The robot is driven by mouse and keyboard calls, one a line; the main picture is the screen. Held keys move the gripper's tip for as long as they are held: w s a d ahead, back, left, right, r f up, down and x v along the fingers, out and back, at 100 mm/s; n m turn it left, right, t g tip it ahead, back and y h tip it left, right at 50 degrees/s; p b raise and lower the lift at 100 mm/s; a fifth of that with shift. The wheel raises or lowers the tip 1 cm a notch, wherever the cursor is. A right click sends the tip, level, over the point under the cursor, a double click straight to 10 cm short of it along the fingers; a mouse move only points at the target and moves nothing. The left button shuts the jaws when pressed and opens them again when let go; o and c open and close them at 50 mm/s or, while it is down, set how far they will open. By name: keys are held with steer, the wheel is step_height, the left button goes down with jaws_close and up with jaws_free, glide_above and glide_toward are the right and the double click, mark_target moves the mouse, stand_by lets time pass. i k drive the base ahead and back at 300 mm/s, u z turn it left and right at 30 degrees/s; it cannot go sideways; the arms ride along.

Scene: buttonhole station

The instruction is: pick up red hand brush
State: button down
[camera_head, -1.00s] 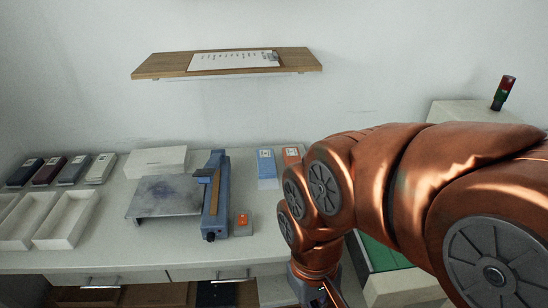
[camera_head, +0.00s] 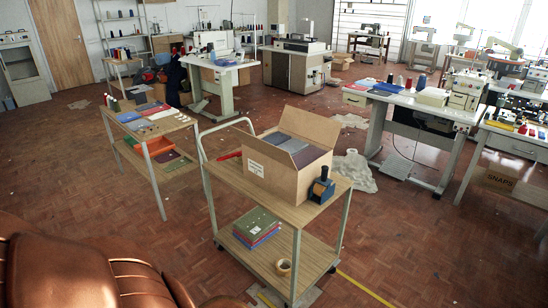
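A thin red item (camera_head: 228,156) lies on the top shelf of the wheeled trolley (camera_head: 318,212), left of an open cardboard box. It may be the red hand brush, but it is partly hidden by the box and too small to tell. My gripper is out of view.
The open cardboard box (camera_head: 275,180) holds dark folded pieces. A dark blue device (camera_head: 322,187) stands right of it. A tape roll (camera_head: 284,267) lies on the lower shelf. A two-tier table (camera_head: 140,137) stands behind left. Open parquet floor surrounds the trolley.

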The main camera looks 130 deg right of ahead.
mark_target(239, 154)
steer(key=z, duration=4.4)
steer(key=k, duration=0.35)
steer(key=u, duration=1.4)
steer(key=i, duration=3.15)
steer(key=z, duration=1.45)
steer(key=i, duration=0.9)
steer(key=z, duration=0.7)
